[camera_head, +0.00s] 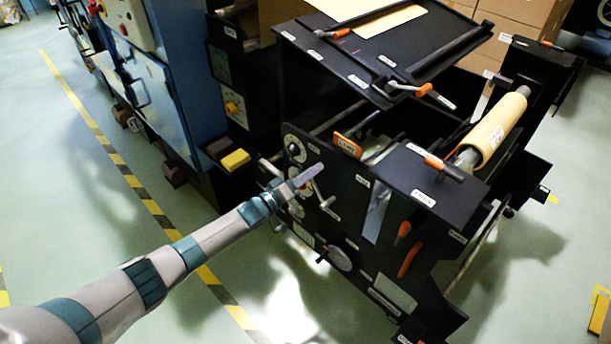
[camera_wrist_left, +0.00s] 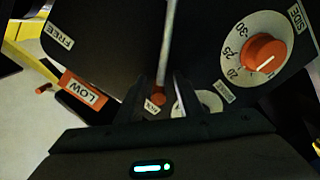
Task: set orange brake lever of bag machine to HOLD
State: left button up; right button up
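The black bag machine (camera_head: 350,215) stands in the middle of the head view. My left gripper (camera_head: 300,183) is at its front panel, among the dials. In the left wrist view its two dark fingers (camera_wrist_left: 170,88) are apart, with a thin grey bar running up between and beyond them. A small orange piece (camera_wrist_left: 158,99) shows at the bar's lower end; contact with the fingers is unclear. A FREE label (camera_wrist_left: 58,37) is at upper left. Orange handles (camera_head: 403,230) sit on the panel to the right. I cannot tell which is the brake lever; no HOLD label is readable.
An orange knob (camera_wrist_left: 264,53) on a numbered white dial and an orange-framed LOW sign (camera_wrist_left: 83,92) are close by. A kraft roll (camera_head: 497,130) is mounted at the right. A blue machine (camera_head: 165,75) stands to the left. The floor at lower right is mostly clear.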

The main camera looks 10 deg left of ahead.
pick_arm(q)
jog(key=v, duration=1.7)
jog(key=shift+s, duration=0.15)
pick_arm(e)
jog(key=shift+d, duration=0.2)
pick_arm(q)
jog(key=shift+a, duration=0.1)
pick_arm(e)
jog(key=shift+s+d+f, duration=0.1)
jog(key=shift+s+d, duration=0.05)
